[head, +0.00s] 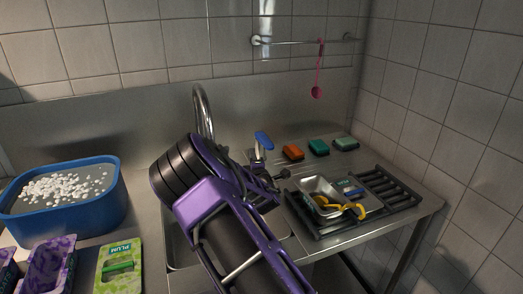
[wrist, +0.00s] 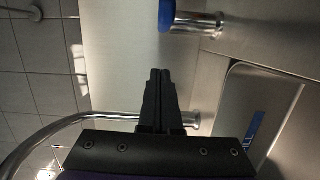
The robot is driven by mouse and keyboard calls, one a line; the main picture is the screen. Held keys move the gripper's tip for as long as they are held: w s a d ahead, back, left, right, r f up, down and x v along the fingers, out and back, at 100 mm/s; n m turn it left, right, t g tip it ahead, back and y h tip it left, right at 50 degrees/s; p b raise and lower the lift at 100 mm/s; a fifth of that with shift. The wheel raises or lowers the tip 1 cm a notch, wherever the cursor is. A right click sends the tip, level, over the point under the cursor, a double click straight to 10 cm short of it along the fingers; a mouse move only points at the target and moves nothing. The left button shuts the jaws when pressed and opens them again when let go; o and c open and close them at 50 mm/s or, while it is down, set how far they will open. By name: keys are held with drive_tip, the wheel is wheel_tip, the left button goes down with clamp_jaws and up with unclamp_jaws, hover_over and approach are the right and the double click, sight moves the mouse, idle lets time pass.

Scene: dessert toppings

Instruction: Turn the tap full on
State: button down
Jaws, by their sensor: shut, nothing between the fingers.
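The tap has a curved chrome spout (head: 202,100) rising behind the sink (head: 184,245). A lever with a blue grip (head: 264,140) stands on a short chrome post to the right of the spout. In the wrist view the blue grip (wrist: 166,14) and its chrome post (wrist: 198,24) are at the top, beyond my fingertips and apart from them. The spout (wrist: 60,126) curves across the lower left of that view, passing behind my gripper. My gripper (wrist: 160,74) is shut and empty. In the head view my arm hides much of the sink and the spout's base.
A blue tub (head: 70,220) of white pieces stands at the left, near a green PLUM carton (head: 119,268). Several sponges (head: 318,148) lie behind a black rack (head: 392,188) with a metal tray (head: 312,186). A pink ladle (head: 317,90) hangs from the wall rail.

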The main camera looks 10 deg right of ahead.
sight(273, 149)
drive_tip(key=w+d, duration=0.1)
drive_tip(key=d, duration=0.1)
drive_tip(key=w+d, duration=0.2)
drive_tip(key=shift+p, duration=0.3)
drive_tip(key=shift+f, duration=0.1)
drive_tip(key=d+b, duration=0.4)
drive_tip(key=shift+w+f+b, duration=0.2)
drive_tip(key=shift+b, duration=0.2)
drive_tip(key=shift+d+r, duration=0.25)
drive_tip(key=shift+d, duration=0.05)
